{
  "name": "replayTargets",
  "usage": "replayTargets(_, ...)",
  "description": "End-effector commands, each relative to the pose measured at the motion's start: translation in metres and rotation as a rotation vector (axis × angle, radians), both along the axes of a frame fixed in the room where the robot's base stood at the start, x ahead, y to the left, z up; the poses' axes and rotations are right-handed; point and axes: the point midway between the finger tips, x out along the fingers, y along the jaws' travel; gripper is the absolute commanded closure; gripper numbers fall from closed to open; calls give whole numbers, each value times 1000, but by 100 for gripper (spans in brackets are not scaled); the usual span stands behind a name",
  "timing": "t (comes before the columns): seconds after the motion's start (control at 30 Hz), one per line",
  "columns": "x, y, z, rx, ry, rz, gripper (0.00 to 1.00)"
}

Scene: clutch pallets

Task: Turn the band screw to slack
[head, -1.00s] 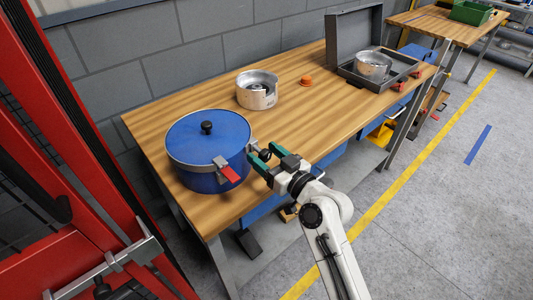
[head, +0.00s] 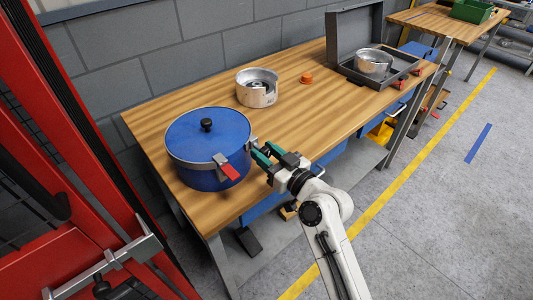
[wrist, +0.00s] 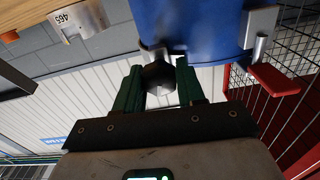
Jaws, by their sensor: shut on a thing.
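A blue round drum (head: 196,168) with a flat blue lid and a black top knob (head: 206,125) stands on the bench at the left. A metal band runs around its rim, with a red lever (head: 230,172) on the front side. The red lever also shows in the wrist view (wrist: 274,79). The dark band screw knob (wrist: 158,73) sticks out from the drum's side. My gripper (head: 261,152) is at the drum's right side, its green fingers shut on that knob. The screw's shaft is mostly hidden.
A silver cut-out housing (head: 257,95) and a small orange piece (head: 306,79) stand behind on the wooden bench (head: 300,112). An open grey case (head: 349,76) at the back right holds another silver part (head: 373,65). A red frame (head: 95,150) stands close on the left.

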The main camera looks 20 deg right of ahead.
Motion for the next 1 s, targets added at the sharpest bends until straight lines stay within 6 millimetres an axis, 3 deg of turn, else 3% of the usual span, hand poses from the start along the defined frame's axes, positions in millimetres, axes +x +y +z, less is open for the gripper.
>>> replayTargets(0.5,0,0,-1,-257,-90,-2,92)
replayTargets(0.9,0,1,3,-275,-96,-1,92)
replayTargets(0.93,0,1,3,-275,-96,-1,59)
replayTargets(1.0,0,1,3,-275,-96,-1,52)
